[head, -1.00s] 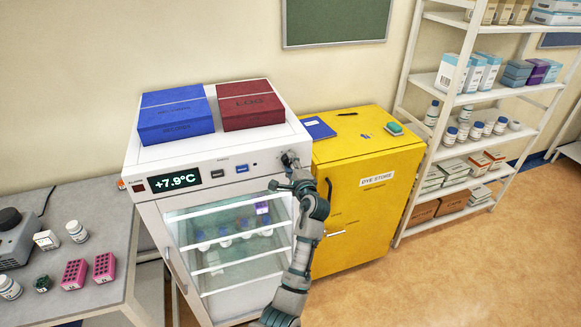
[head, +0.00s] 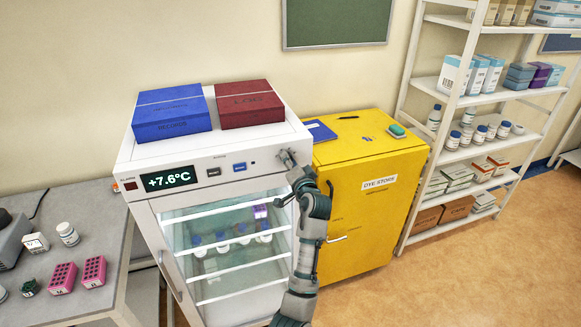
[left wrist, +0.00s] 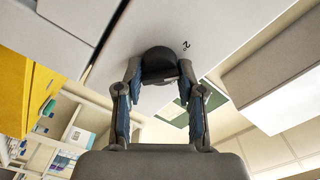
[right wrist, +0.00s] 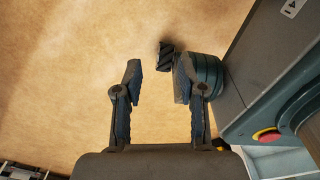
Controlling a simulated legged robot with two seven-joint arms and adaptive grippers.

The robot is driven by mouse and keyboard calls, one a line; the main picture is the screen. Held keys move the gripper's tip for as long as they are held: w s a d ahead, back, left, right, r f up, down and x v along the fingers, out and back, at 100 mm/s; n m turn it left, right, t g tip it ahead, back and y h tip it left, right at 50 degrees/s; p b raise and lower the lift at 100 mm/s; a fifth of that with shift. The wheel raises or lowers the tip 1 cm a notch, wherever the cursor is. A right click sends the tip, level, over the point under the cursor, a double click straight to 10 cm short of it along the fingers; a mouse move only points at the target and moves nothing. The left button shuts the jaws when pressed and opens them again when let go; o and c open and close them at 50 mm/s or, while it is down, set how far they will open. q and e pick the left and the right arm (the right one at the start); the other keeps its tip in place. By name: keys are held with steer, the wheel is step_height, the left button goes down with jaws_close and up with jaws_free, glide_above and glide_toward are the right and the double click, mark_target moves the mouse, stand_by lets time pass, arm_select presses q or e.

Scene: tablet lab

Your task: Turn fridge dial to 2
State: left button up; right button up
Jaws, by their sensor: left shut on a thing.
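The white fridge (head: 130,150) stands in the middle of the head view with its display (head: 168,179) reading +7.6°C. Its dial is at the right end of the front panel, mostly hidden by my left gripper (head: 290,162). In the left wrist view the round dark dial (left wrist: 160,58) sits between the fingers of my left gripper (left wrist: 160,72), which is shut on it. A "2" mark (left wrist: 186,45) shows on the panel beside the dial. I cannot tell where the dial's pointer is. My right gripper (right wrist: 158,82) is open and empty above the floor (right wrist: 60,80).
A blue box (head: 172,125) and a red box (head: 250,117) lie on top of the fridge. A yellow cabinet (head: 370,150) stands close on its right, with a white shelf rack (head: 480,149) beyond. A grey bench (head: 95,215) with bottles and pink racks is at the left.

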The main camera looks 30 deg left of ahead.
arm_select(q)
steer(key=shift+f+n+b, duration=0.25)
steer(key=shift+n+b, duration=0.4)
steer(key=shift+n, duration=0.55)
steer(key=shift+f+n+b, duration=0.2)
steer(key=shift+n+b, duration=0.4)
steer(key=shift+n, duration=0.6)
arm_select(e)
steer(key=w+a, duration=0.1)
steer(key=w, duration=0.6)
steer(key=shift+a+r, duration=0.25)
steer(key=shift+r, duration=0.1)
arm_select(q)
steer(key=o, duration=1.1)
steer(key=shift+o, duration=0.2)
steer(key=shift+w+r, duration=0.1)
steer(key=shift+r, duration=0.05)
arm_select(e)
steer(key=shift+w, duration=0.1)
